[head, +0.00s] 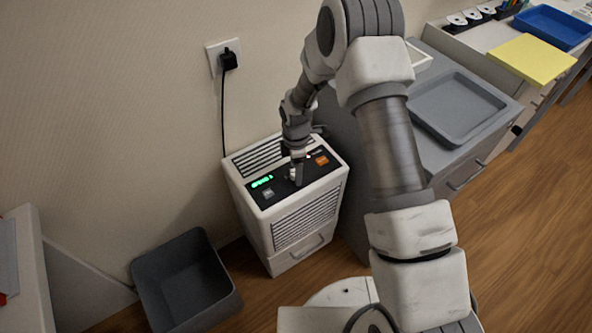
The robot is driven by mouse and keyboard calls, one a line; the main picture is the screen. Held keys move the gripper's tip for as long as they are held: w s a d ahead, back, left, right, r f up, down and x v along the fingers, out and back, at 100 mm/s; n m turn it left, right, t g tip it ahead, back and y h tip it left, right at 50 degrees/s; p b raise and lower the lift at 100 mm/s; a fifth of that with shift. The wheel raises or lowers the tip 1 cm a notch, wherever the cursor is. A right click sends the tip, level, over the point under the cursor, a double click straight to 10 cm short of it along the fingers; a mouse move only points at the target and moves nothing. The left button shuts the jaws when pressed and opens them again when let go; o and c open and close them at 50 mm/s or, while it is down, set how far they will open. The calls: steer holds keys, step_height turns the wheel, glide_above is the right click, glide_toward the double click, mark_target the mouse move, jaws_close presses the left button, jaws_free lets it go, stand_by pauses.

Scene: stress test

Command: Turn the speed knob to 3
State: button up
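A white box-shaped appliance (256,216) with vents stands on the floor against the wall. Its dark top panel (281,190) carries a lit green display (262,181), a pale grey button (268,193), an orange switch (321,160) and a small red light (308,156). My gripper (296,181) points down at the middle of this panel, between the display and the orange switch. The speed knob is not clearly visible; the gripper covers the spot below it. The gripper's fingers are too small to tell open from shut, or whether they touch a knob.
A black cord runs from a wall plug (229,61) down behind the appliance. A dark open bin (187,283) stands at left. A grey cabinet with a grey tray (455,106) is close on the right. Farther right are a yellow pad (531,59) and a blue tray (553,27).

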steer(key=shift+f, duration=0.15)
steer(key=shift+c, duration=0.2)
jaws_close()
steer(key=shift+m, duration=0.4)
steer(key=m+b, duration=0.1)
steer(key=m, duration=0.3)
steer(key=shift+m, duration=0.4)
steer(key=m, duration=0.6)
steer(key=shift+b, duration=0.35)
steer(key=m, duration=0.6)
steer(key=shift+m, duration=0.4)
steer(key=m, duration=0.5)
steer(key=shift+m, duration=0.3)
